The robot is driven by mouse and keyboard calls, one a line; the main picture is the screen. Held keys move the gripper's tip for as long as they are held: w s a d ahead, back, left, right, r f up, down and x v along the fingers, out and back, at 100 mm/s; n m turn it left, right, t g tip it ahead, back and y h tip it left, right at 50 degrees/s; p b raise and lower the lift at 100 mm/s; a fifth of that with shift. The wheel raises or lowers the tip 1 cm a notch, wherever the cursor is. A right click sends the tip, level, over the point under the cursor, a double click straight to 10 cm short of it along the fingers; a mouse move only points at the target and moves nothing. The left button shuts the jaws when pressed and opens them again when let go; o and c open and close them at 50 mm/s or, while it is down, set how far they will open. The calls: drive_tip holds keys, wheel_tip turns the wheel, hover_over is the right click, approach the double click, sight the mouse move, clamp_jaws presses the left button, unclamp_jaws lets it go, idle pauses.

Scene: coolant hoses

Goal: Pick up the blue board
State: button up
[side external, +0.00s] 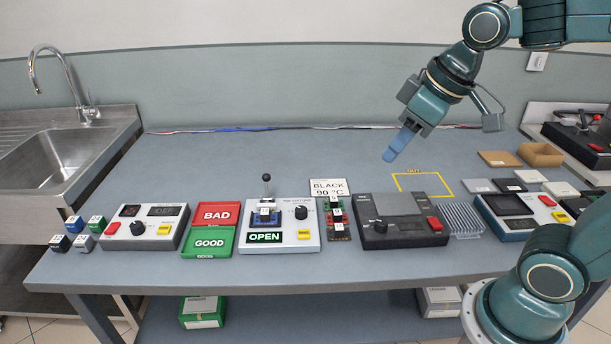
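A small blue block with a pale top (74,224) stands at the far left of the table, in a group with green, black and grey blocks. A blue piece (240,225) also shows in the test fixture (310,237) under its black-knobbed lever. I cannot tell which of these is the blue board. My gripper (391,156) hangs high above the table, right of the fixture and far from both, pointing down and left.
A red BAD tray (216,214) and a green GOOD tray (208,241) lie left of the fixture. A black scale-like device (405,232) and a ribbed metal rack (462,220) stand to the right. A yellow OUT outline (422,184) lies behind. The table's back left is clear.

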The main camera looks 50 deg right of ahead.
drive_tip(key=w+f+n, duration=0.1)
drive_tip(key=w+n, duration=0.1)
drive_tip(key=w, duration=0.6)
drive_tip(key=n+g+y, duration=0.2)
drive_tip(key=n+y, duration=0.1)
drive_tip(key=n, duration=0.2)
hover_over(265, 211)
drive_tip(key=s+d, duration=0.2)
drive_tip(key=shift+w+a+f, duration=0.1)
drive_tip(key=shift+f, duration=11.35)
drive_tip(key=shift+x, duration=2.6)
drive_tip(key=c, duration=0.8)
